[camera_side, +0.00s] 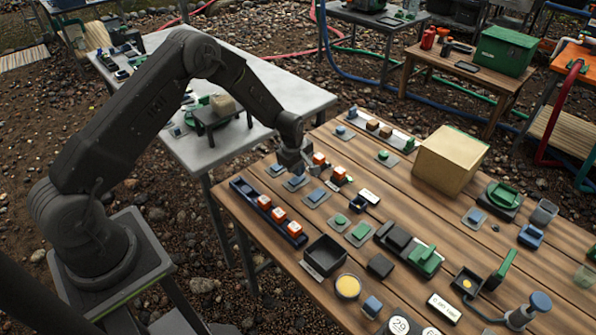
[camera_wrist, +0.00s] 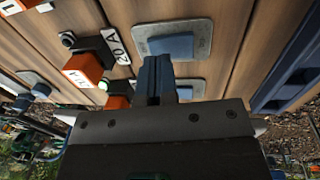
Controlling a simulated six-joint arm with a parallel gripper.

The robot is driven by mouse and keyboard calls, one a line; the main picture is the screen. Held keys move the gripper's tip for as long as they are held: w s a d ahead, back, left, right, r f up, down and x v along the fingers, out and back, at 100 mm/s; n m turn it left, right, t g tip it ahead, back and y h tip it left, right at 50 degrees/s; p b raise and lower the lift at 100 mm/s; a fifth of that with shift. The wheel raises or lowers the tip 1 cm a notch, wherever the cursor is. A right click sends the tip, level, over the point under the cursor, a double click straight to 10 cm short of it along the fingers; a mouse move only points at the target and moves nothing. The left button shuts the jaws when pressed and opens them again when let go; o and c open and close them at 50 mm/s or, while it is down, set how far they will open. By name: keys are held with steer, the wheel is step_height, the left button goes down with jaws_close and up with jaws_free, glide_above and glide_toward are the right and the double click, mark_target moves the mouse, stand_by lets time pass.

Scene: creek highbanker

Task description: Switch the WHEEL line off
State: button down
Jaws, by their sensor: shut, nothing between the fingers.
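My gripper (camera_side: 292,168) is shut and empty, low over a row of blue rocker switches on grey plates on the wooden table. In the wrist view its closed fingers (camera_wrist: 153,72) lie between a nearer blue switch (camera_wrist: 170,45) and another blue switch (camera_wrist: 184,90) that they partly hide. I cannot tell whether they touch either. Beside the row are orange-and-white blocks (camera_side: 319,158), one (camera_wrist: 84,70) with lettering too blurred to read.
A dark blue tray (camera_side: 240,184) with several orange-and-white blocks lies near the table's left edge. A black open box (camera_side: 324,256), a cardboard box (camera_side: 449,160) and various green and blue controls stand to the right. A grey side table (camera_side: 290,88) stands behind.

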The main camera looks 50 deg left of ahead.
steer(key=shift+f, duration=0.55)
steer(key=shift+w+f, duration=0.1)
steer(key=shift+f, duration=0.15)
steer(key=shift+s+r, duration=0.15)
steer(key=shift+s, duration=0.65)
step_height(320, 180, up, 14)
steer(key=s, duration=0.2)
steer(key=shift+w, duration=0.1)
stand_by(0.4)
